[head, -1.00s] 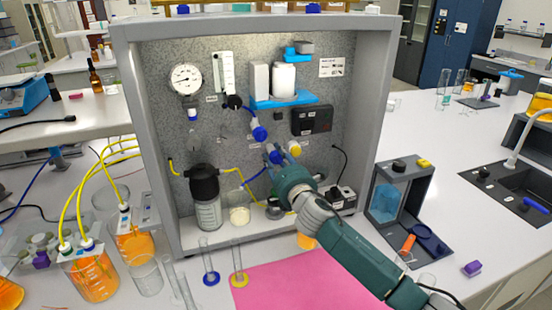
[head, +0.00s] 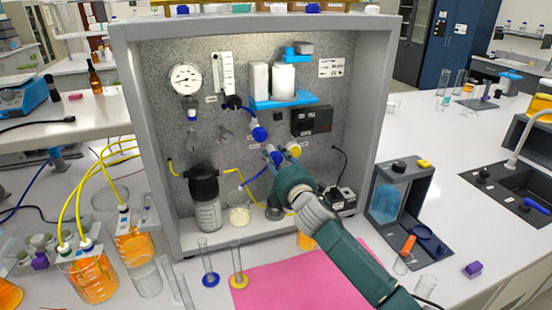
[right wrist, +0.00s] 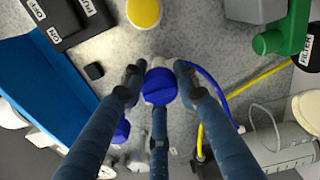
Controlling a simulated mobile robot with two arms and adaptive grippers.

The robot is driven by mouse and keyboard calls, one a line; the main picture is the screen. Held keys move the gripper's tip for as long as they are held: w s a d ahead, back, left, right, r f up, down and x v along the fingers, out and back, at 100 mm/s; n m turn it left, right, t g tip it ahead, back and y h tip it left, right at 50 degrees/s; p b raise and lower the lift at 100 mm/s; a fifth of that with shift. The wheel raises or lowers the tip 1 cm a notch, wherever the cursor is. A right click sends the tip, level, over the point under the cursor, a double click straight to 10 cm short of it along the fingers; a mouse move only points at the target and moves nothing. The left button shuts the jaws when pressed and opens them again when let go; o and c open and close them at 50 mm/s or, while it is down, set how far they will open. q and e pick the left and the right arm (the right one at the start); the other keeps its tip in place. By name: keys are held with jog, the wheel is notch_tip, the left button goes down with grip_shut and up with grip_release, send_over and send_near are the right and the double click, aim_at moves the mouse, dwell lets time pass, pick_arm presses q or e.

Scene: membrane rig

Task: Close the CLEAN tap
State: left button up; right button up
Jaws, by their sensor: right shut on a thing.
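My right gripper (head: 274,158) is at the panel inside the grey rig, its arm coming from the lower right. In the right wrist view its fingers (right wrist: 160,80) are shut around a round blue tap knob (right wrist: 159,86). The fingers hide part of this knob in the head view. I cannot read a CLEAN label on it. A yellow tap knob (head: 294,149) sits just to its right in the head view, apart from the fingers. It also shows at the top of the right wrist view (right wrist: 143,12). My left gripper is not seen.
Another blue fitting (head: 259,133) is close above the held knob. A blue shelf (head: 284,102) with white containers and a black switch box (head: 312,121) are nearby. A black-capped bottle (head: 207,205) stands below left. The pink mat (head: 290,285) is bare in front.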

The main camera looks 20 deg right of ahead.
jog(key=shift+a+f, duration=0.2)
jog(key=shift+f, duration=0.15)
jog(key=o, duration=1.1)
jog(key=shift+o, duration=0.4)
jog(key=shift+r, duration=0.2)
jog(key=s, duration=1.2)
jog(key=shift+d, duration=0.2)
